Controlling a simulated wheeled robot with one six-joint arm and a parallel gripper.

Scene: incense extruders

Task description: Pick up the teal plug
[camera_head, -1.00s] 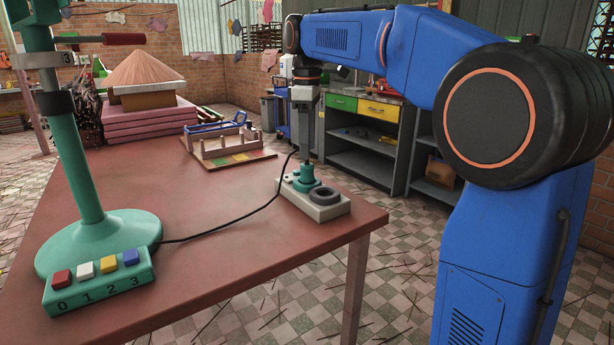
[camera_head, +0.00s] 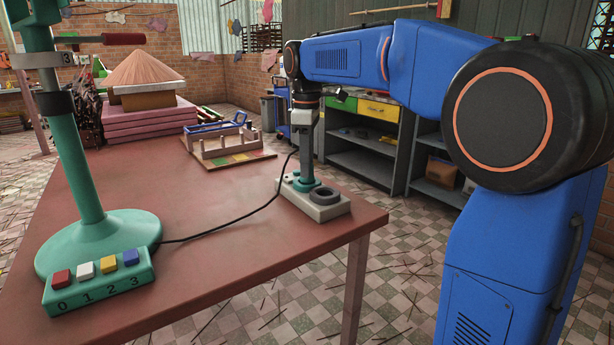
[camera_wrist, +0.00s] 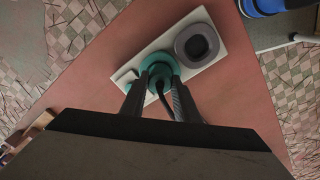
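The teal plug (camera_wrist: 159,72) sits upright in the pale socket block (camera_wrist: 217,58) near the table's right corner. Its wide teal base also shows in the head view (camera_head: 303,184). A black cable comes from the plug's top. My gripper (camera_wrist: 159,84) points down over the plug, one finger on each side of its upper part. The fingers stand apart, with cable and teal visible between them. No clear contact with the plug shows. In the head view the lowered fingers hide most of the plug's upper part.
A dark ring (camera_head: 324,196) lies on the block beside the plug. The cable (camera_head: 230,229) runs across the table to a green stand (camera_head: 95,240) with a button box (camera_head: 98,284). A wooden rack (camera_head: 225,146) stands behind.

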